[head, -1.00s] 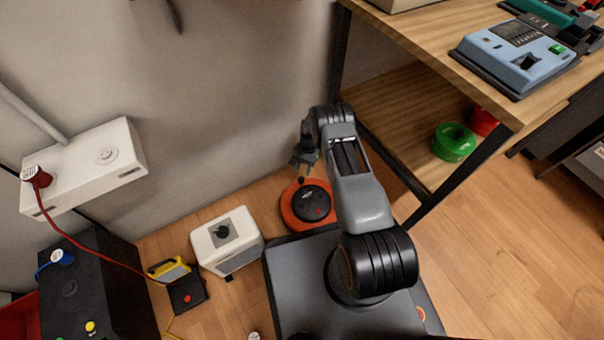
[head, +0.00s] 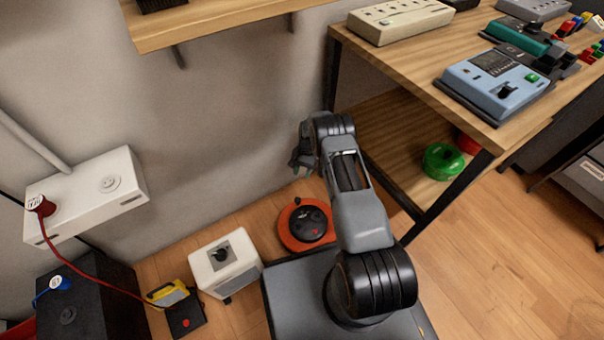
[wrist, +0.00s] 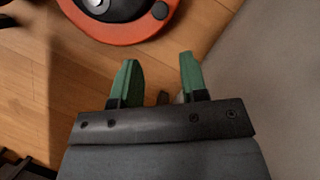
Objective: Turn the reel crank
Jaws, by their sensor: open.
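The reel is an orange-red disc (head: 287,236) with a black hub (head: 310,224) on the wooden floor against the wall. My gripper (head: 296,166) is above the reel, beside the wall, and touches nothing. In the wrist view its green fingers (wrist: 157,75) are apart and empty, with bare floor between them.
A white box with a dark knob (head: 240,277) stands on the floor left of the reel. A wooden bench (head: 400,135) with a lower shelf stands to the right. A white wall box (head: 75,205) with a red cable is at left. Bare floor lies at lower right.

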